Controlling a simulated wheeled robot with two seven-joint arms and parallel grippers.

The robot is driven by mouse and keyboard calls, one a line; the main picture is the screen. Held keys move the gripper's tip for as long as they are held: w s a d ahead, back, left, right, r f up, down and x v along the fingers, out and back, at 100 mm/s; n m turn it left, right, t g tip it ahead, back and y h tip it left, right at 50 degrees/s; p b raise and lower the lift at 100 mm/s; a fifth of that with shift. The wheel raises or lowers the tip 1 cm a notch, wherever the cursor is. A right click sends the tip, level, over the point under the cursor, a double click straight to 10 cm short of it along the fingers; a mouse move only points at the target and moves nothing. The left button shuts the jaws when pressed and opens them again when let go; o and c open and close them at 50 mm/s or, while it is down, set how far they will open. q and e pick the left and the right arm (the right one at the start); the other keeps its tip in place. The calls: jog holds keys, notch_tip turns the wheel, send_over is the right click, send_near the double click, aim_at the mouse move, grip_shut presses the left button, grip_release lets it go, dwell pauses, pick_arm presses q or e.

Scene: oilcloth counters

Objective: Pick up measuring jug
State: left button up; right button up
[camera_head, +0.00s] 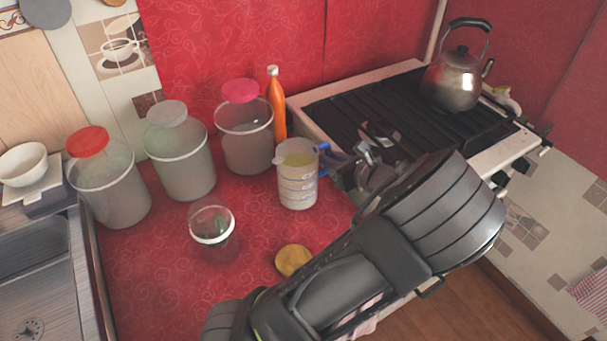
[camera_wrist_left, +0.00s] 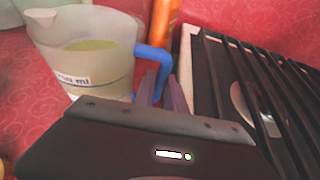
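The measuring jug (camera_head: 297,175) is a translucent whitish jug with a blue handle and yellowish contents. It stands upright on the red counter, left of the stove. In the left wrist view the jug (camera_wrist_left: 88,52) is at the upper left, with its handle (camera_wrist_left: 160,62) toward the fingers. My left gripper (camera_head: 350,170) is at the handle side of the jug. Its fingers (camera_wrist_left: 163,96) show close together at the handle's lower part. Whether they are pressed onto the handle cannot be told. My right gripper is not in view.
Three lidded canisters (camera_head: 180,160) stand behind and left of the jug. An orange bottle (camera_head: 276,105) stands just behind it. A glass jar (camera_head: 212,235) and a yellow round item (camera_head: 293,260) are in front. The stove (camera_head: 400,110) with a kettle (camera_head: 455,80) is on the right.

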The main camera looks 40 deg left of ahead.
pick_arm(q)
grip_shut()
dwell(0.8)
jog(key=shift+r, duration=0.2)
notch_tip(320, 180, up, 10)
jog(key=p, duration=0.1)
dwell(0.5)
jog(key=shift+p, duration=0.3)
dwell(0.3)
